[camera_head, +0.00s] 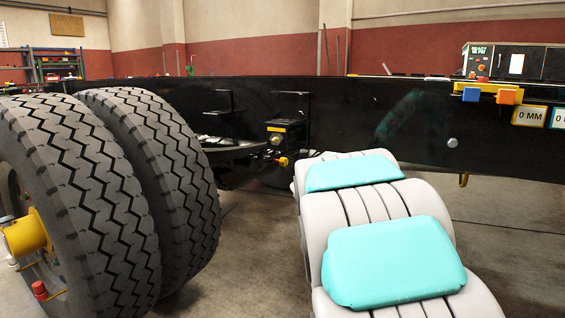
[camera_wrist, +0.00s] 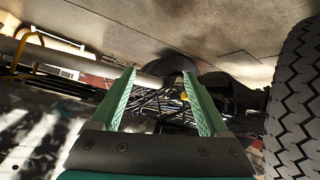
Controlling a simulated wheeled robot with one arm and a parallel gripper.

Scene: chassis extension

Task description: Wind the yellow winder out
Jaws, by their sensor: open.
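A black box with a small yellow knob (camera_head: 283,161) is mounted low on the dark chassis rail, just right of the twin tyres in the head view. This knob may be the yellow winder; its shape is too small to tell. In the wrist view a small yellow spot (camera_wrist: 184,97) shows beyond the fingers, and I cannot tell whether it is the same part. My gripper (camera_wrist: 159,74) has two green fingers spread apart with nothing between them. It touches nothing that I can see. In the head view my gripper is hidden behind my white and teal arm.
Twin tyres (camera_head: 150,170) stand at the left, with a yellow hub (camera_head: 25,235). The long black chassis rail (camera_head: 400,122) spans the room. A control box (camera_head: 510,62) and a "0 MM" sign (camera_head: 529,115) are at the right. A tyre (camera_wrist: 300,95) is close on the wrist view's right.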

